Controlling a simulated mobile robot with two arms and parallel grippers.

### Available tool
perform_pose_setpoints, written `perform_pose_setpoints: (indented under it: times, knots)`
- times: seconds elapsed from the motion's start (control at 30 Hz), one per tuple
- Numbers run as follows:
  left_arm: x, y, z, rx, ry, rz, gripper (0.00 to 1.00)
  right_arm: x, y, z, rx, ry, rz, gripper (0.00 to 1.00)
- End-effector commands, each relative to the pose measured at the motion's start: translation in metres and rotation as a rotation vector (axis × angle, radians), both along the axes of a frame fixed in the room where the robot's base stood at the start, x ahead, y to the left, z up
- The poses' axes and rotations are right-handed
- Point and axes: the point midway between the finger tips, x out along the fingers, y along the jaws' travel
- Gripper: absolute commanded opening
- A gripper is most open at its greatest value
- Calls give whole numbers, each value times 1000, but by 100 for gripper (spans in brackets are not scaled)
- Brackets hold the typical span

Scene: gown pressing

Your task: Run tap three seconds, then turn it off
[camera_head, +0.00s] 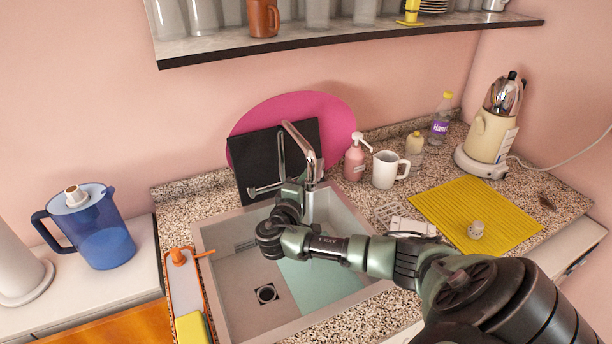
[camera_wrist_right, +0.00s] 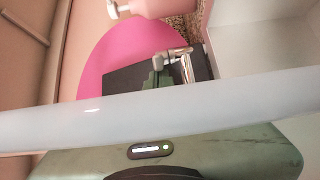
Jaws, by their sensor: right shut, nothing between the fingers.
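The chrome tap (camera_head: 304,147) stands at the back of the sink (camera_head: 215,236), with a bar-like handle (camera_head: 264,188) pointing left. A pale column below the spout, which looks like running water (camera_head: 311,207), falls into the sink. A pale band (camera_wrist_right: 160,115) crosses close in front of the right wrist camera and looks like the same stream. Tap parts (camera_wrist_right: 182,62) show behind it. My right gripper (camera_head: 290,187) is shut and empty, close beside the tap handle; I cannot tell whether it touches it. My left gripper is not in view.
A black board (camera_head: 256,150) and a pink round board (camera_head: 335,112) lean behind the tap. A pink soap bottle (camera_head: 355,160) and white mug (camera_head: 386,170) stand right of it. A blue jug (camera_head: 98,235) stands left. A shelf (camera_head: 350,38) hangs above.

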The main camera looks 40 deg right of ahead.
Motion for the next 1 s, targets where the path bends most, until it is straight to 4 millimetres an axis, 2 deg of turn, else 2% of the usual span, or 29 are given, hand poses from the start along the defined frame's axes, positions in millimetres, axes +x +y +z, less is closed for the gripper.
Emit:
perform_pose_setpoints:
  times: [0.37, 0.77, 1.0]
  knots:
    - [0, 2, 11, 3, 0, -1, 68, -17, -9, 0, -4, 5, 181, 0]
    - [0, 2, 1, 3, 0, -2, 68, -35, -24, -1, -3, 5, 471, 0]
    - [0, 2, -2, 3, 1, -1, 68, -39, -30, -1, 1, 1, 467, 0]
